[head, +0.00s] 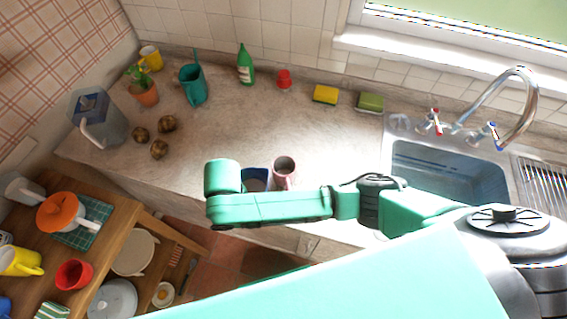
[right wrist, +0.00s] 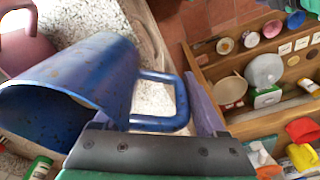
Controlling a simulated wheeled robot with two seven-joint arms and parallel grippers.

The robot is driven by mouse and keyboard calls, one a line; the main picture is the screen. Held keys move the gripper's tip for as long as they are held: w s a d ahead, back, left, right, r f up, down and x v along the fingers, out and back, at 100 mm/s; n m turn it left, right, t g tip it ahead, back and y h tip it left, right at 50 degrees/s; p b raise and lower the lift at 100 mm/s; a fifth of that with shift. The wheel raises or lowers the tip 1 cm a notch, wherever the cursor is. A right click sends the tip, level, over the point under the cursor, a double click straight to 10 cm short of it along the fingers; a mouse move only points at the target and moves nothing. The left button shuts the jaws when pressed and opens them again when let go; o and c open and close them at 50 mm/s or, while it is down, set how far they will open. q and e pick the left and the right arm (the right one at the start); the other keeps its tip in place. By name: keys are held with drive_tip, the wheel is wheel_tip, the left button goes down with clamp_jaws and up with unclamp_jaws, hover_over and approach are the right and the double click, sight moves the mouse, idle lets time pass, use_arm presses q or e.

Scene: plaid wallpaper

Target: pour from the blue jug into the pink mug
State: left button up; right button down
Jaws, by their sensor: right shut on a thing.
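The blue jug (right wrist: 85,80) fills the left of the right wrist view, its wide mouth toward the lower left. In the head view the jug (head: 257,174) is partly hidden behind my right arm. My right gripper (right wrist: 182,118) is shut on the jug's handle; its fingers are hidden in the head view. The pink mug (head: 284,171) stands on the counter just right of the jug, with its opening showing. The mug also shows at the left edge of the right wrist view (right wrist: 20,52). No stream is visible. My left gripper is not in view.
The counter (head: 300,125) is clear behind the mug. The sink (head: 450,175) is at right. A wooden shelf unit (head: 120,215) with crockery stands lower left.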

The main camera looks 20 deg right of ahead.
drive_tip(key=shift+w+d+r+y, duration=0.1)
drive_tip(key=shift+d+r+y, duration=0.1)
drive_tip(key=shift+r+y, duration=0.25)
drive_tip(key=shift+d+r+g+y, duration=0.15)
drive_tip(key=shift+r+g+y, duration=0.15)
drive_tip(key=shift+r, duration=0.1)
drive_tip(key=shift+d+r+g+y, duration=0.3)
drive_tip(key=shift+d+r+y, duration=0.05)
drive_tip(key=shift+r+y, duration=0.1)
drive_tip(key=shift+w+d+r+y+b, duration=0.1)
drive_tip(key=shift+w+d+y+b, duration=0.15)
drive_tip(key=shift+b, duration=0.2)
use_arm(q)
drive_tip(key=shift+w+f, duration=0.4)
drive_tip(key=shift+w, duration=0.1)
use_arm(e)
drive_tip(key=w+d+r+g+y, duration=0.1)
drive_tip(key=d+r+g+y, duration=0.1)
drive_tip(key=r+y, duration=0.3)
wheel_tip(320, 180, up, 3)
drive_tip(key=shift+w+d+r+m+g, duration=0.15)
drive_tip(key=shift+w+d+m+g, duration=0.2)
drive_tip(key=shift+d, duration=0.4)
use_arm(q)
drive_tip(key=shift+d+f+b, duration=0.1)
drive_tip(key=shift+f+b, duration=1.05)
use_arm(e)
drive_tip(key=shift+w+d+r+g+y, duration=0.2)
drive_tip(key=shift+d+r+g+y, duration=0.1)
drive_tip(key=shift+y, duration=0.35)
